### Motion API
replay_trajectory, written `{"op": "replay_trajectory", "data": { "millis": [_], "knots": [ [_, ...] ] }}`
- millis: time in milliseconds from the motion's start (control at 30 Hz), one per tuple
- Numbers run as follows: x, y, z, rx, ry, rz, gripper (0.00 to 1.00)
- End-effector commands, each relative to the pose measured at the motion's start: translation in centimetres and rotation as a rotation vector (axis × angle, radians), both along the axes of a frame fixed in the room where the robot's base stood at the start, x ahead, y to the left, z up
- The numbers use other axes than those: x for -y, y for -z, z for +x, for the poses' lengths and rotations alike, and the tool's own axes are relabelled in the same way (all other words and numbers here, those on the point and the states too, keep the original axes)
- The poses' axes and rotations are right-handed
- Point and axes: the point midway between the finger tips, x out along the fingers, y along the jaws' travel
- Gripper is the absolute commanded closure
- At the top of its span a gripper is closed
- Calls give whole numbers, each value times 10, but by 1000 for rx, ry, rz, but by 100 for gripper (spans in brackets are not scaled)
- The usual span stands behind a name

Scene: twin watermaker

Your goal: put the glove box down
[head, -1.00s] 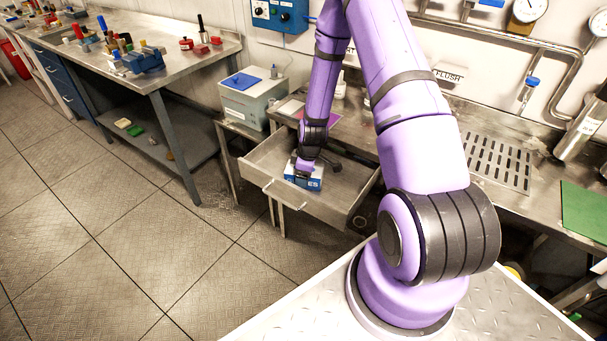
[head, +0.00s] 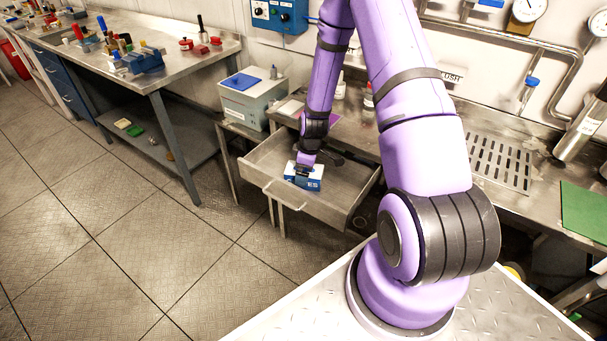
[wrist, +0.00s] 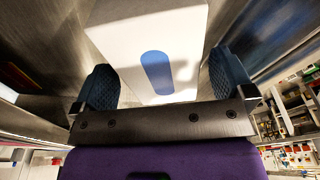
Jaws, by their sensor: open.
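The glove box (head: 304,183) is a small white and blue carton with lettering on its blue front. It lies in the open drawer (head: 337,209), towards the front. My gripper (head: 304,168) is just above and behind it in the head view. In the wrist view the box (wrist: 155,28) shows a white face with a blue oval, between the two dark padded fingers of my gripper (wrist: 164,82). The fingers stand apart on either side of the box. Whether either finger touches it is unclear.
A grey case with a blue lid (head: 252,98) stands left of the drawer. A steel counter (head: 450,150) runs behind and right. A workbench (head: 130,75) with tools is at upper left.

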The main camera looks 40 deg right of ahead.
Motion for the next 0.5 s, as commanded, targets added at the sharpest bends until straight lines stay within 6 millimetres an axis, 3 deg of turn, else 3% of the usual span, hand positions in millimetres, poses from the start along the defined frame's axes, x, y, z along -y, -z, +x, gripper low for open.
{"op": "replay_trajectory", "data": {
  "millis": [300, 500],
  "knots": [
    [6, -56, -6, 2, 0, -1, 0],
    [9, -81, -9, 2, 1, -1, 0]
  ]
}}
